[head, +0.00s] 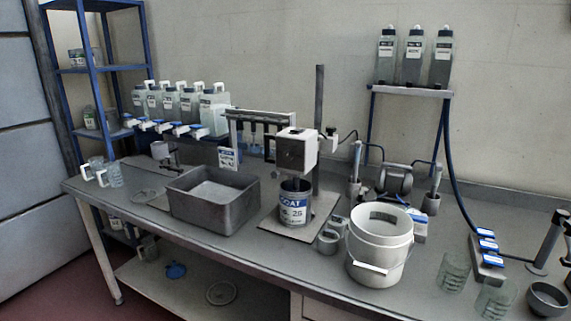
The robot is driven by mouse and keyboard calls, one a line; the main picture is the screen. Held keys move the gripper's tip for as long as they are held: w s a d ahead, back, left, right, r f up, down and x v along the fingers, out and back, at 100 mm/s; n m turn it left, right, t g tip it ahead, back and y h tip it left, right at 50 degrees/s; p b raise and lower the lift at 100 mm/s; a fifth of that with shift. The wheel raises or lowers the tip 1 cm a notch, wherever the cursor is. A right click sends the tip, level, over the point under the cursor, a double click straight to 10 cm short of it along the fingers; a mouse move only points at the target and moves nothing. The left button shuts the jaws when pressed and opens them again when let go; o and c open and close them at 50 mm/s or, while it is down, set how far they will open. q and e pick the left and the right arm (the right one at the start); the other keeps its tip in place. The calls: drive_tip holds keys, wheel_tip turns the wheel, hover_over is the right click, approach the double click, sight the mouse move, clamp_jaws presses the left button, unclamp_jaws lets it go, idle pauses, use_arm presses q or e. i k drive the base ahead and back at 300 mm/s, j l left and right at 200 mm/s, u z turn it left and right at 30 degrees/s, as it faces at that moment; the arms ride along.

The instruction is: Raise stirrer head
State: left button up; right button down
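The stirrer head (297,151) is a white and dark box on a tall dark upright column (319,90) near the middle of the bench. A knob or clamp (329,139) sits at its right, by the column. The head is low on the column, just above a can labelled COAT (293,209) on the stirrer's flat base plate (270,222). A short dark piece under the head reaches the can's open top; the can hides anything lower. Neither of my grippers shows.
A grey basin (180,203) stands left of the stirrer, and a white bucket (378,262) stands in front right. Small cups (328,240) sit close to the base plate. A row of bottles (175,102) and a bottle rack (410,90) stand behind.

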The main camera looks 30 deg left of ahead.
sight(305, 145)
drive_tip(key=j+z, duration=0.4)
drive_tip(key=j, duration=2.8)
